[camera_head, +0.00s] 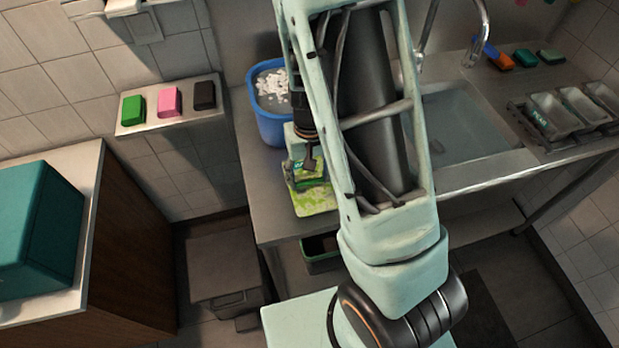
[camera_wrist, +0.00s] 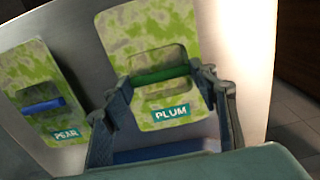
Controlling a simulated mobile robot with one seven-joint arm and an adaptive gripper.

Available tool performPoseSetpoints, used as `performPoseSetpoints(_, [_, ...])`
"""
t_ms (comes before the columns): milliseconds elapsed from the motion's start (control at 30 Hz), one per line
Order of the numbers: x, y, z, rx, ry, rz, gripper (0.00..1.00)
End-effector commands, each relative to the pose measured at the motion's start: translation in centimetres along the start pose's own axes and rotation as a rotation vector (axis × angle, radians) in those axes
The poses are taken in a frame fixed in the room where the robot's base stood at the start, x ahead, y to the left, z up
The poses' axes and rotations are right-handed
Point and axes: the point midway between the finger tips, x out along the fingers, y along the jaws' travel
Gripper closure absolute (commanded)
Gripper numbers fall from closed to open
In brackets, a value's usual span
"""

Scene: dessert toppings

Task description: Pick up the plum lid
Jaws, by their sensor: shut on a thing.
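The plum lid (camera_wrist: 172,112) is a flat, green-mottled plate with a green bar handle (camera_wrist: 160,75) and a teal PLUM label. My gripper (camera_wrist: 164,86) has one finger at each end of that handle and is shut on it. In the head view, my gripper (camera_head: 309,166) is over a green-mottled lid (camera_head: 316,201) near the counter's front edge, partly hidden by my arm. Whether the plum lid is clear of the counter cannot be told. The pear lid (camera_wrist: 32,72), with a blue handle, lies to the left in the wrist view.
A blue tub (camera_head: 268,127) holding white pieces stands behind my gripper on the metal counter (camera_head: 262,192). A sink (camera_head: 465,130) and metal trays (camera_head: 556,113) are to the right. A wall shelf (camera_head: 140,127) with small blocks is at left.

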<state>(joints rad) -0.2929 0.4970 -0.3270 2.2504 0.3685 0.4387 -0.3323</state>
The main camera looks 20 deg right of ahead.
Motion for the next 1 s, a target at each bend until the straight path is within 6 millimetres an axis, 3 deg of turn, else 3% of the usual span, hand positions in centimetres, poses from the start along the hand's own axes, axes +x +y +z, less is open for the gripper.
performPoseSetpoints(167, [-0.5,0.0,0.3,-0.001,-0.007,0.0,0.69])
performPoseSetpoints(333, [-2.8,-0.1,0.1,-0.002,-0.001,-0.002,0.69])
performPoseSetpoints(700, [-9.3,3.9,4.0,0.003,0.001,-0.002,0.7])
performPoseSetpoints(1000, [-11.6,8.0,8.0,0.003,0.0,-0.001,0.7])
